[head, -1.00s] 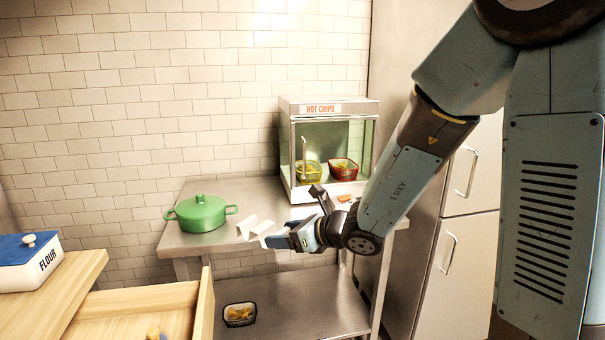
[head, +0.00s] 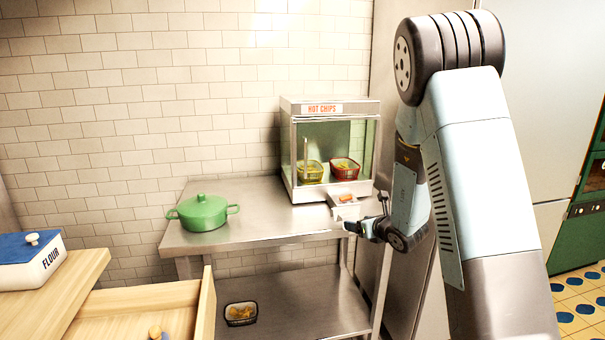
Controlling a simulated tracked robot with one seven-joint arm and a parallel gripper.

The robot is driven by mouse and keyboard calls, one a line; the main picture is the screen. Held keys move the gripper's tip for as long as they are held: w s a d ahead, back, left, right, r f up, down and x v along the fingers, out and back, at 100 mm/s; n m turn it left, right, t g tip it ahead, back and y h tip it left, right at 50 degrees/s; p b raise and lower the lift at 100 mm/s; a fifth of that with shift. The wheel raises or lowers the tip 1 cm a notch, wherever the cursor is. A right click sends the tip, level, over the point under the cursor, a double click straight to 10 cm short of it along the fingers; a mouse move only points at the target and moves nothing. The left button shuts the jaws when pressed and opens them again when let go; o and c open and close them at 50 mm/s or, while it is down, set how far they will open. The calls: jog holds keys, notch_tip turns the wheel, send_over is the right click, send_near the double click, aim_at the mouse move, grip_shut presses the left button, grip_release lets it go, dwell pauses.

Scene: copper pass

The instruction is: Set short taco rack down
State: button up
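The short taco rack (head: 340,210) is a small pale zigzag piece in the head view. It is at the right end of the steel table (head: 265,222), in front of the glass cabinet. My gripper (head: 351,227) is at its near side, low and close to the table's front right corner. The gripper appears shut on the rack's near edge; the fingertips are small and partly hidden. I cannot tell whether the rack's underside touches the table. A small orange item (head: 346,198) shows right at the rack's back.
The HOT CHIPS cabinet (head: 322,109) holds a yellow basket (head: 311,173) and a red basket (head: 345,169). A green lidded pot (head: 202,213) stands at the table's left. The table's middle is clear. A dark basket (head: 240,314) sits on the lower shelf. An open wooden drawer (head: 209,305) is at front left.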

jog(key=w+d+f+m+h, duration=0.1)
jog(key=w+d+f, duration=0.1)
jog(key=d, duration=0.3)
jog(key=shift+d+t, duration=0.3)
jog(key=shift+d, duration=0.1)
jog(key=shift+w+a, duration=0.1)
jog(key=shift+a, duration=0.05)
jog(key=shift+a, duration=0.65)
